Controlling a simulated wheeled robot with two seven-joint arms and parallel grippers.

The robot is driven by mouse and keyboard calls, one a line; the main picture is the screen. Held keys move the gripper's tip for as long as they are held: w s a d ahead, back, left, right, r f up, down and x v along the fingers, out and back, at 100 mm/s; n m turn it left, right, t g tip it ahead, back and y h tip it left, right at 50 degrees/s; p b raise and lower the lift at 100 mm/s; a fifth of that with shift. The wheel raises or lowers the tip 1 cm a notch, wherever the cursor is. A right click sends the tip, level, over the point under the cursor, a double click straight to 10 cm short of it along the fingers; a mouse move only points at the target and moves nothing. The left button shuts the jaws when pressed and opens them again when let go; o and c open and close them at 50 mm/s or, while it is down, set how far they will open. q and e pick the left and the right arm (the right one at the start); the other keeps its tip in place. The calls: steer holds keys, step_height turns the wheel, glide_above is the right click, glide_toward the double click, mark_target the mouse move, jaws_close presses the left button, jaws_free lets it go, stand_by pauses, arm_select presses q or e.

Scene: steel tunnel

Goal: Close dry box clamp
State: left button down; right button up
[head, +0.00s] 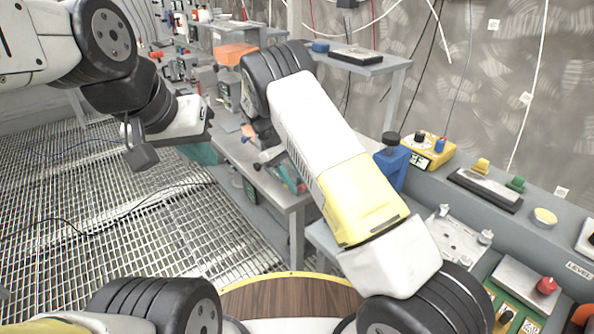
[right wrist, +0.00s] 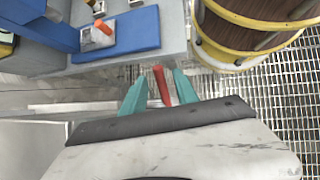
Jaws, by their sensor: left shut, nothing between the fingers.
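In the right wrist view my right gripper (right wrist: 160,90) has its two teal fingers parted, with a narrow upright red-orange bar (right wrist: 161,84) between them. The bar looks like a clamp handle, but I cannot tell whether either finger touches it. No dry box can be made out clearly in either view. My right arm crosses the middle of the head view, and I cannot make out the right gripper clearly there.
A grey bench with a blue mat (right wrist: 120,36) and a small orange-and-white item (right wrist: 98,34) lies at upper left in the right wrist view. In the head view a yellow meter (head: 429,152) and a dark tray (head: 485,189) stand on the right bench. The grating floor (head: 130,230) is mostly clear.

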steer(key=v, duration=0.6)
steer(key=shift+a+r, duration=0.2)
steer(key=shift+r, duration=0.1)
steer(key=shift+w, duration=0.1)
steer(key=shift+c, duration=0.5)
